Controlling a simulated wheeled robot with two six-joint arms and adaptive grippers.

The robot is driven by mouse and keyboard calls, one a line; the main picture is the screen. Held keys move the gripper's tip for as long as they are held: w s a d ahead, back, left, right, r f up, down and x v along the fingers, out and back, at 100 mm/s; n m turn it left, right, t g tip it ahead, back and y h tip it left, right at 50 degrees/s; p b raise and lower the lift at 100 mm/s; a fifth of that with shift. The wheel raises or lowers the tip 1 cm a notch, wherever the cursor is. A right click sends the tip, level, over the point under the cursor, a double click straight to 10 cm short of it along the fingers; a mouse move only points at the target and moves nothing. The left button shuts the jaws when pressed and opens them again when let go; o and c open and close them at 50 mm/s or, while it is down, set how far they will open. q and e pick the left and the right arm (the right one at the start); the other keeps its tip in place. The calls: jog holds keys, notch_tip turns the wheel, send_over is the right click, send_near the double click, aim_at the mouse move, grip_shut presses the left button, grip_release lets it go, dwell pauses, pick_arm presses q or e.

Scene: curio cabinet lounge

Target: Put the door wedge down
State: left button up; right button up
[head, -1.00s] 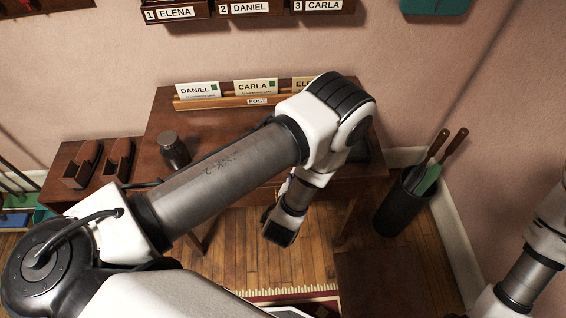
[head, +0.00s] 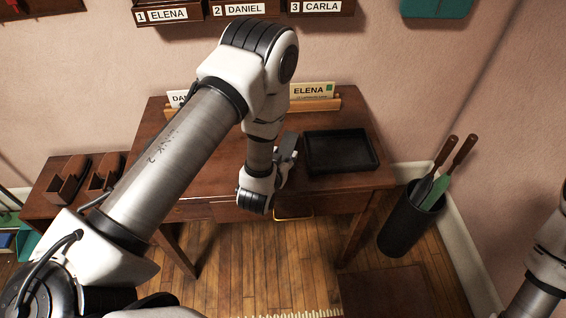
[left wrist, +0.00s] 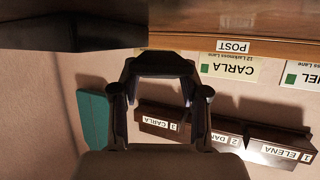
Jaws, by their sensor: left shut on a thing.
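My left gripper (head: 287,158) is above the front part of the wooden desk, just left of the black tray (head: 340,152). It also shows in the left wrist view (left wrist: 160,72), shut on a dark piece, the door wedge (left wrist: 160,61), which spans between the fingertips. The wedge's shape is hard to make out, and in the head view it is mostly hidden by the gripper. The tray also shows at the top left of the left wrist view (left wrist: 70,25). My right gripper is out of view; only part of that arm shows at the right edge.
The desk (head: 350,184) has a letter rack (head: 318,104) with name cards at its back. Labelled wall boxes (head: 245,12) hang above. A dark bin (head: 408,225) with tools stands right of the desk. Two brown holders (head: 70,180) sit on a low table at left.

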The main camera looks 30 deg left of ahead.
pick_arm(q)
jog(key=shift+f, duration=1.9)
jog(key=o, duration=1.2)
jog(key=shift+c, duration=0.2)
